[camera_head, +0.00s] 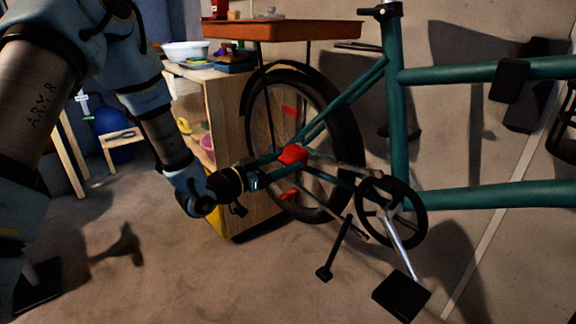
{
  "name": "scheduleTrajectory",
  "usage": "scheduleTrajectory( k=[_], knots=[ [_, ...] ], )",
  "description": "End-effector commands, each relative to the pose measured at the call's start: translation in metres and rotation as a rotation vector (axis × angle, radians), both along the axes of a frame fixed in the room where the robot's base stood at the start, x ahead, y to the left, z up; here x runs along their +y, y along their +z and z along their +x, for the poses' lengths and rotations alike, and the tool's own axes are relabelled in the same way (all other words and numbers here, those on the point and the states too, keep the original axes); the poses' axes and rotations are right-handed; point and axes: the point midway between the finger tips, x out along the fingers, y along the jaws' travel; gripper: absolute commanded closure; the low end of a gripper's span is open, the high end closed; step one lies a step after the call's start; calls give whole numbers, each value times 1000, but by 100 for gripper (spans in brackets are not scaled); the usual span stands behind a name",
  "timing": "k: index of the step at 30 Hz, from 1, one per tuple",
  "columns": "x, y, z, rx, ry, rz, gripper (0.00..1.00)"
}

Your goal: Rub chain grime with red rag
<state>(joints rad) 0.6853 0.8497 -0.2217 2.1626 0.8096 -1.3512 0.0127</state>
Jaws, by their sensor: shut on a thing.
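A teal bicycle frame (397,125) stands at the right, with a black rear wheel (345,125) and a dark chainring (419,228). The chain (345,168) runs between the wheel hub and the chainring. My gripper (279,160) reaches in from the left and is shut on a red rag (292,154). The rag is bunched at the chain area near the rear hub. I cannot tell if it touches the chain. Grime on the chain is too small to make out.
A wooden shelf unit (222,115) with a white basin (186,50) on top stands behind the wheel. Pedals and a crank (402,247) jut out at the lower right. A small stool (122,140) is at the left. The floor in front is mostly clear.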

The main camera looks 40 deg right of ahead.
Motion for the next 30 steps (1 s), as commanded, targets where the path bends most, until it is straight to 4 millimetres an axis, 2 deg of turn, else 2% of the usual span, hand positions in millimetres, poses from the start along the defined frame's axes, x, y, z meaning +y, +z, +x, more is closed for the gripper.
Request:
scheduleTrajectory(
  k=[3,13,30],
  knots=[
    [-2,-1,8,-3,4,-2,69],
    [-1,0,10,-4,5,-4,69],
    [52,-1,12,-2,3,-1,69]
  ],
)
